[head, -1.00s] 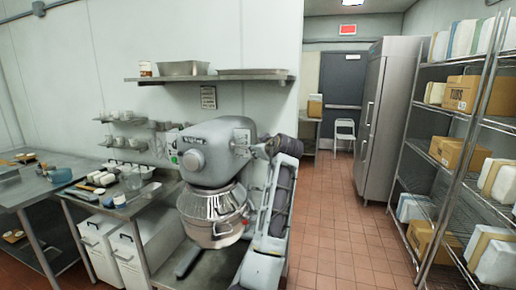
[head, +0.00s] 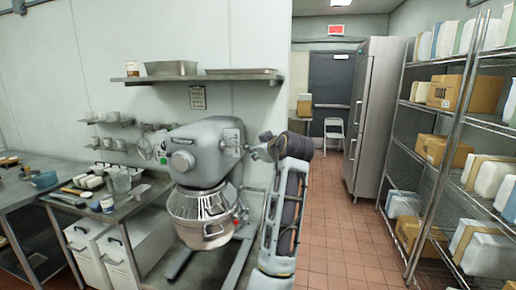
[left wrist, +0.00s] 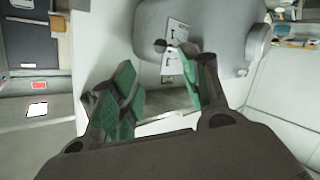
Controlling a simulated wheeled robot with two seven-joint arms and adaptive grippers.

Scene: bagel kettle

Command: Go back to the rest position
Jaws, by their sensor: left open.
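My left arm rises from the bottom middle of the head view, and its dark wrist sits high beside the mixer. My left gripper (head: 257,152) points left toward the grey stand mixer's (head: 206,158) head; I cannot tell from this view whether they touch. In the left wrist view, my left gripper (left wrist: 165,92) is open, its green-padded fingers apart with nothing held between them. The mixer's grey body (left wrist: 190,25) with white labels shows beyond the fingers. The steel mixer bowl (head: 203,205) hangs below the head. My right gripper is in neither view.
A steel worktable (head: 128,207) with small items stands left of the mixer. A wall shelf (head: 200,78) hangs above. A wire rack (head: 440,150) with boxes lines the right, and a tall steel fridge (head: 374,120) stands behind. The tiled aisle (head: 335,220) between is clear.

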